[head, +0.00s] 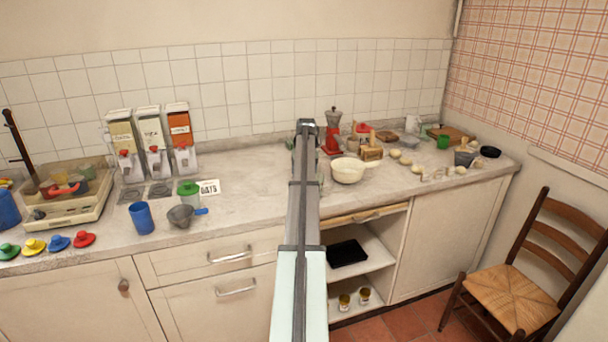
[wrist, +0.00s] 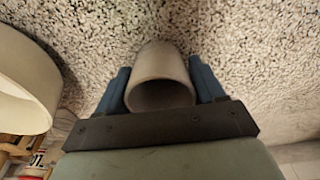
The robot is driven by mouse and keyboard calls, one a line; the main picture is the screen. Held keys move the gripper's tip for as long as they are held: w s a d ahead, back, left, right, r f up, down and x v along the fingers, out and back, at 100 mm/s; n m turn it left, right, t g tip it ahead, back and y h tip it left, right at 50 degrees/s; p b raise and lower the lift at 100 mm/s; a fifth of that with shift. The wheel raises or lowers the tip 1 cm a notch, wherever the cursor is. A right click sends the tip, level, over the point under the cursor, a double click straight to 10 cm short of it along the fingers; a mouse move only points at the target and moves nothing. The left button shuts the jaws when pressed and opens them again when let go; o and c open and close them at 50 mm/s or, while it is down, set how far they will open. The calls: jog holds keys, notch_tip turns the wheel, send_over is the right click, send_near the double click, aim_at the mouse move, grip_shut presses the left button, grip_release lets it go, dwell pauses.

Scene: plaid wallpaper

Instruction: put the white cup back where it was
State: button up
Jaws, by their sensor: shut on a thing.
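The white cup (wrist: 160,62) is between the two blue fingers of my gripper (wrist: 160,72) in the wrist view, and the fingers are shut on its sides. Its round open mouth faces the wrist camera, and it looks empty. Speckled worktop fills the view behind the cup; I cannot tell whether the cup touches it. In the head view my own arm hides the cup and the fingers.
A cream bowl (head: 347,172) stands close by on the worktop (head: 245,205); it also shows at the left of the wrist view (wrist: 22,85). A blue cup (head: 141,217) and grey pot (head: 181,215) are left.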

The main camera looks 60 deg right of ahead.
jog(key=shift+f, duration=0.15)
jog(key=o, duration=1.1)
notch_tip(320, 180, up, 12)
jog(key=s+a, duration=0.1)
jog(key=shift+a, duration=0.1)
